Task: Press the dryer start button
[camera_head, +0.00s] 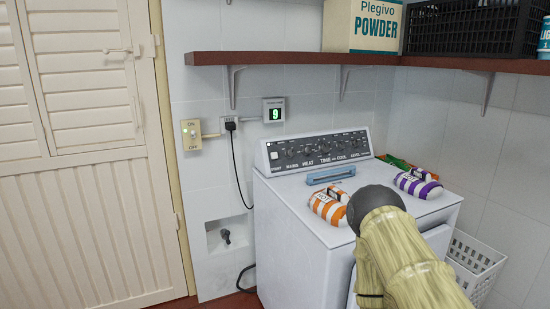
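The dryer (300,228) is a white top-panel machine against the tiled back wall. Its dark control panel (318,149) runs along the back of the top, with several knobs and a row of labels. A small white square button (273,156) is at the panel's left end; its label is too small to read surely. My arm comes in from the lower right and covers part of the dryer's front and top right. Its dark rounded part appears in front of the dryer top, well right of and nearer than the white button. No gripper fingers show.
An orange-striped pack (328,207) and a purple-striped pack (419,184) lie on the dryer top, with a blue bar (330,175) behind. A brown shelf (290,58) overhangs the panel. A white basket (476,256) stands at right; louvred doors (85,190) are at left.

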